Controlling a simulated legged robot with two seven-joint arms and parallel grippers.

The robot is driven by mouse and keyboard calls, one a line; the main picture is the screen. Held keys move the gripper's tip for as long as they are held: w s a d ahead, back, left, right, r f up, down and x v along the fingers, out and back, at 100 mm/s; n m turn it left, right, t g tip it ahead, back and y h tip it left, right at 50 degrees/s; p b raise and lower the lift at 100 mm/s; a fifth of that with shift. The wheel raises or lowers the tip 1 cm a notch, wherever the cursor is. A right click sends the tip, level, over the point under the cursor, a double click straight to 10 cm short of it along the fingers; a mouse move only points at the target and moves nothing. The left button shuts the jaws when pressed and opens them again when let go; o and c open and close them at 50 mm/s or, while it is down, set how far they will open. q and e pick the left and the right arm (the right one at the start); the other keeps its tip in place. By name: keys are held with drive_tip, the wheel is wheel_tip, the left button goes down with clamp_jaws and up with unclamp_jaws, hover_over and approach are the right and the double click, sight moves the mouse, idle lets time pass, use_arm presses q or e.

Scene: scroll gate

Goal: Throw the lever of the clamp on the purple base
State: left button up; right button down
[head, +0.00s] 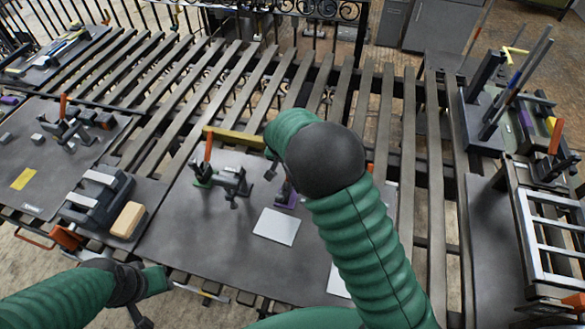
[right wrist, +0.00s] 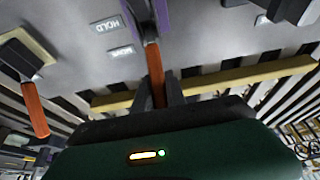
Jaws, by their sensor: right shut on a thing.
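The purple base (head: 285,193) shows in part on the grey table plate, left of my right arm in the head view. In the right wrist view the purple base (right wrist: 148,8) is at the top edge, and its clamp's orange lever (right wrist: 156,62) points down between my fingers. My right gripper (right wrist: 157,92) is shut on this lever. In the head view my right arm hides the lever and most of that gripper. My left gripper (head: 142,318) is low at the left, away from the clamps, cut by the frame edge; its jaws are unclear.
Another orange lever (right wrist: 36,110) is at left in the wrist view. A yellow bar (head: 240,138) runs behind. A white sheet (head: 277,226) lies in front. A ladder-like rack (head: 550,225) stands right.

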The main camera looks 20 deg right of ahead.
drive_tip(key=shift+s+a+t+h+b, duration=0.3)
drive_tip(key=shift+a+t+b, duration=0.1)
drive_tip(key=shift+b, duration=0.1)
drive_tip(key=shift+d+r, duration=0.1)
drive_tip(key=shift+r, duration=0.1)
drive_tip(key=c, duration=1.7)
unclamp_jaws()
drive_tip(key=o, duration=0.3)
drive_tip(key=shift+o, duration=0.2)
drive_tip(key=shift+r, duration=0.1)
